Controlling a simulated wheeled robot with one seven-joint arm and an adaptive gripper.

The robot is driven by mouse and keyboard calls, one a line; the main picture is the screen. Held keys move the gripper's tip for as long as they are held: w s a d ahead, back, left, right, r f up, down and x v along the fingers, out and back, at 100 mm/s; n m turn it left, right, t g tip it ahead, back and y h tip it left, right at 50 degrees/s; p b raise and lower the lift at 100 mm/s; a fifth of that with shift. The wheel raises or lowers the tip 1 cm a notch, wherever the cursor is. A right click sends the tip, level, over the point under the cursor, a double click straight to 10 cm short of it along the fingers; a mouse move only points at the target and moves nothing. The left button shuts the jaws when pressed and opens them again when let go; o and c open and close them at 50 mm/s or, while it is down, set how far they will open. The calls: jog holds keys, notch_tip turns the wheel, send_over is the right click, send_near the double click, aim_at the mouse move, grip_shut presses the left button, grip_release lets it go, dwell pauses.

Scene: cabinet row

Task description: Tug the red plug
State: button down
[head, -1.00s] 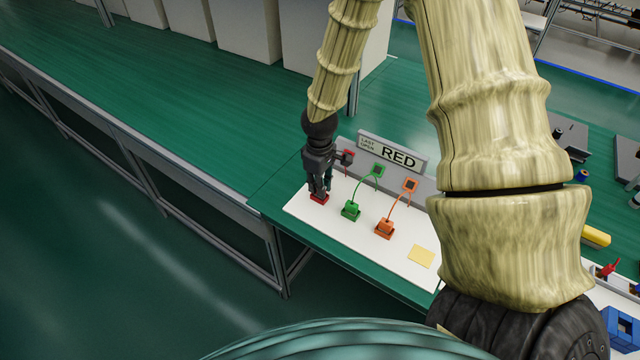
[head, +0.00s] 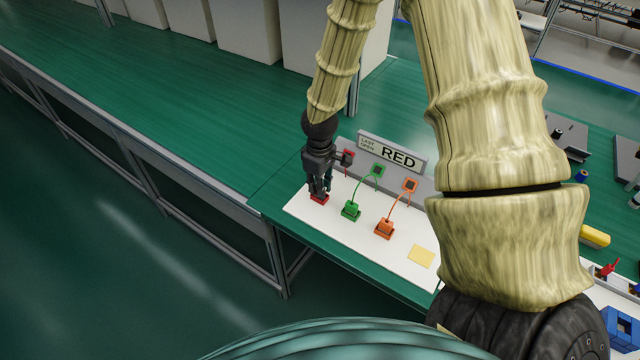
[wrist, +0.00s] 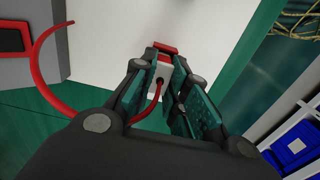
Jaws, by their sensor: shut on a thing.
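The red plug (head: 319,198) sits on the white board (head: 405,262) at its left end, mostly hidden by my gripper in the head view. My gripper (head: 319,192) points down over it with its fingers shut around it. In the wrist view my gripper (wrist: 172,75) has its fingers on both sides of the plug, whose red part (wrist: 166,48) shows at the fingertips with a pale part below. A red cord (wrist: 62,104) curves from the plug to a red-framed socket (wrist: 14,38) on the grey panel.
A green plug (head: 351,210) and an orange plug (head: 385,228) stand to the right, each with a cord to the panel. A sign (head: 392,154) behind reads "LAST OPEN RED". A yellow note (head: 421,256) lies on the board. Green bench is clear to the left.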

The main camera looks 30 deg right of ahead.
jog(key=shift+f, duration=0.1)
dwell(0.3)
jog(key=c, duration=1.3)
grip_release()
jog(key=shift+r, duration=6)
